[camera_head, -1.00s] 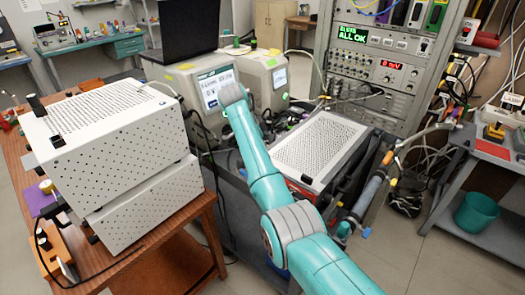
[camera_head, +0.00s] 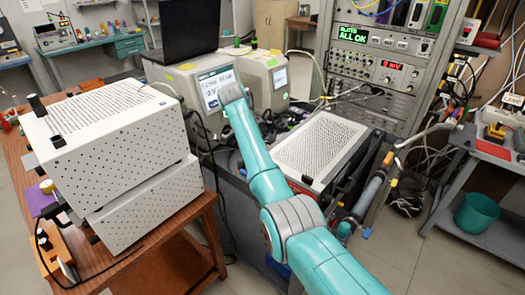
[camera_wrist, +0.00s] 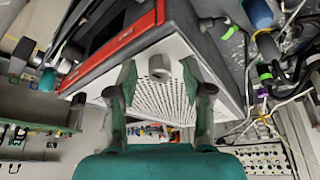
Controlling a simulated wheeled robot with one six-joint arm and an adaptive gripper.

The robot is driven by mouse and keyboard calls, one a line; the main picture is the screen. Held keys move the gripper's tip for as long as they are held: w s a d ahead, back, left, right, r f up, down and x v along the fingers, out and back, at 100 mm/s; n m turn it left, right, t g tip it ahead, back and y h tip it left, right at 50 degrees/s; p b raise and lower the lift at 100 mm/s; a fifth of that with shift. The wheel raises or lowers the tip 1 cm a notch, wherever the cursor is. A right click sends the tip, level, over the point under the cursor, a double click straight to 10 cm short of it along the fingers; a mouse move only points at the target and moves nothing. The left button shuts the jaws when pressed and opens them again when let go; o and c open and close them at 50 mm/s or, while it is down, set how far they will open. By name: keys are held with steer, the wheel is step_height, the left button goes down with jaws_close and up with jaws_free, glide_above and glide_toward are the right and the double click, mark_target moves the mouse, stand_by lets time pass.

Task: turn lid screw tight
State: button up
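The lid screw (camera_wrist: 159,67) is a short grey round knob standing out from the white perforated lid (camera_wrist: 180,50) in the wrist view. My gripper (camera_wrist: 159,75) is open, with one finger on each side of the knob and a gap showing on both sides. In the head view the white perforated lid (camera_head: 322,148) tops a case with red trim, right of my teal arm.
Two stacked white perforated boxes (camera_head: 115,165) stand on a wooden table at left. White instruments with screens (camera_head: 200,85) and an electronics rack (camera_head: 375,70) stand behind the lid. Cables and hoses (camera_head: 375,185) crowd its right side.

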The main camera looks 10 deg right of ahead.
steer(key=v, duration=0.7)
steer(key=shift+r, duration=0.2)
steer(key=shift+a, duration=0.15)
